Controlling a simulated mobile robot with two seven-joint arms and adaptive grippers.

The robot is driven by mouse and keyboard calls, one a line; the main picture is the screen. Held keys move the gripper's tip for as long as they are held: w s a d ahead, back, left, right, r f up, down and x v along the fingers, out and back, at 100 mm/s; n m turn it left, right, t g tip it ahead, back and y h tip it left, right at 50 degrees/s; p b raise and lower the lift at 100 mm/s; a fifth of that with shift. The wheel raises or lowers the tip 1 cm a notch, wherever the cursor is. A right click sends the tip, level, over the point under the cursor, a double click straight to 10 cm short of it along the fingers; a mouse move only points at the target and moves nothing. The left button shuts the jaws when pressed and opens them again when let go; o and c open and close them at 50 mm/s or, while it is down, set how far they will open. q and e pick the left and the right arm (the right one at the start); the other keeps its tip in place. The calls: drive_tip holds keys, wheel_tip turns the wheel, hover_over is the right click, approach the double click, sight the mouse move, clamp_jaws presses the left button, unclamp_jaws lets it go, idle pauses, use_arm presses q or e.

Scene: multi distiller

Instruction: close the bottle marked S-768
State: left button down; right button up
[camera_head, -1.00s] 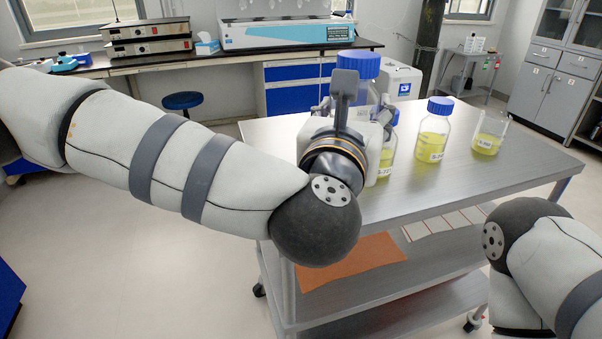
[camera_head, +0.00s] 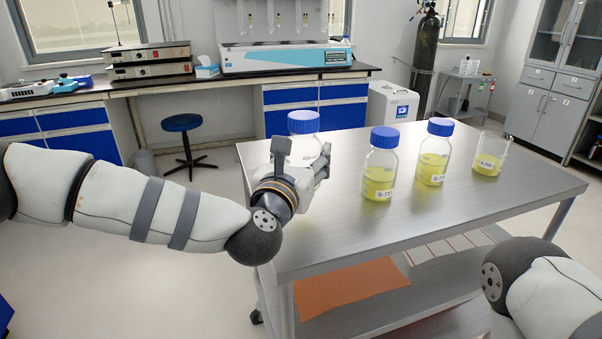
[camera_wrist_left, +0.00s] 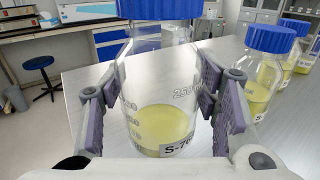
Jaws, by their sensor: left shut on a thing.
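A clear bottle (camera_head: 308,148) with a blue cap (camera_head: 303,122) stands upright at the table's left end in the head view. In the left wrist view the same bottle (camera_wrist_left: 160,80) holds some yellow liquid. Its label reads S-76, with the last part cut off. The blue cap (camera_wrist_left: 160,9) is at its top; I cannot tell how tightly it sits. My left gripper (camera_wrist_left: 155,100) is shut on this bottle, with a finger on each side of the body. The bottle's base is hidden, so I cannot tell whether it touches the table. My right gripper is out of view.
On the steel table (camera_head: 440,215) stand a capped bottle marked S-727 (camera_head: 378,180), another capped bottle (camera_head: 432,168) and a beaker (camera_head: 488,162), all with yellow liquid. The table's front is clear. An orange sheet (camera_head: 350,288) lies on the shelf below.

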use_arm(q)
drive_tip(key=shift+w+a+f, duration=0.1)
drive_tip(key=shift+w+f, duration=0.1)
drive_tip(key=shift+f, duration=0.05)
drive_tip(key=f, duration=0.3)
drive_tip(key=shift+w+a+f, duration=0.1)
drive_tip(key=shift+w+f, duration=0.1)
drive_tip(key=shift+f+b, duration=0.2)
drive_tip(key=shift+b, duration=0.1)
drive_tip(key=c, duration=0.6)
unclamp_jaws()
